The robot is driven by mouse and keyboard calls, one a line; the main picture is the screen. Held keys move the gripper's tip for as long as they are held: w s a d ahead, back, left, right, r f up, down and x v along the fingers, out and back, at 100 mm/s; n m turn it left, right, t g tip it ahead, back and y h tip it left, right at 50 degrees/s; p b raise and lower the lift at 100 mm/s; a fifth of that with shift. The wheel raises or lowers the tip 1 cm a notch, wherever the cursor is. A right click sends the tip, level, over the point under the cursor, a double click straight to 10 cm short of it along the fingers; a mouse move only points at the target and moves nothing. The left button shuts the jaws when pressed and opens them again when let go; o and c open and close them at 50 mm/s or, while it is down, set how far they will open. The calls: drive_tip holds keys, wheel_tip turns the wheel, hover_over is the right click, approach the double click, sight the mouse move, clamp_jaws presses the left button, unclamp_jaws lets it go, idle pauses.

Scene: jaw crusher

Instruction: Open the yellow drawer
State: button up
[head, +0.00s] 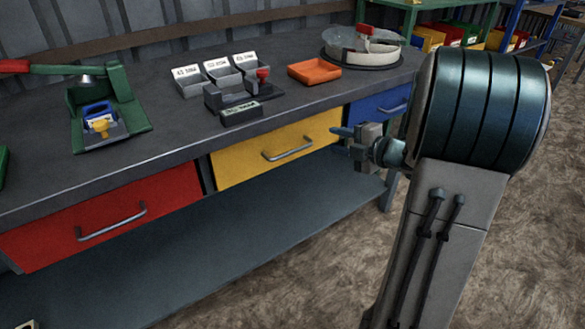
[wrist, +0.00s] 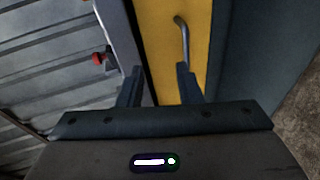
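The yellow drawer (head: 235,168) is in the middle of the workbench front, its face flush with the bench, so it looks shut. Its grey bar handle (head: 288,149) is on the drawer front. My gripper (head: 338,133) is to the right of the handle, near the drawer's right end, touching nothing that I can see. In the wrist view the gripper (wrist: 160,78) has its two fingers apart with nothing between them. The yellow drawer front (wrist: 160,40) lies ahead, and the handle (wrist: 183,40) is beyond the right finger, outside the grip.
A red drawer (head: 105,215) is on the left and a blue drawer (head: 375,108) on the right. The bench top (head: 165,130) holds a green press (head: 115,100), small labelled bins, an orange tray (head: 314,71) and a round machine (head: 362,46). Open floor lies in front.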

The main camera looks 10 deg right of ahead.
sight(294, 150)
wheel_tip(294, 150, down, 4)
drive_tip(key=s+f+n+g+y+b, duration=0.1)
drive_tip(key=s+n+g+y+b, duration=0.1)
drive_tip(key=s+n+y, duration=0.1)
drive_tip(key=b+x, duration=0.1)
drive_tip(key=x, duration=0.8)
drive_tip(key=r+b+x, duration=0.1)
drive_tip(key=x, duration=0.4)
drive_tip(key=shift+w+a+b, duration=0.15)
drive_tip(key=shift+a+b, duration=0.05)
drive_tip(key=shift+b, duration=0.1)
clamp_jaws()
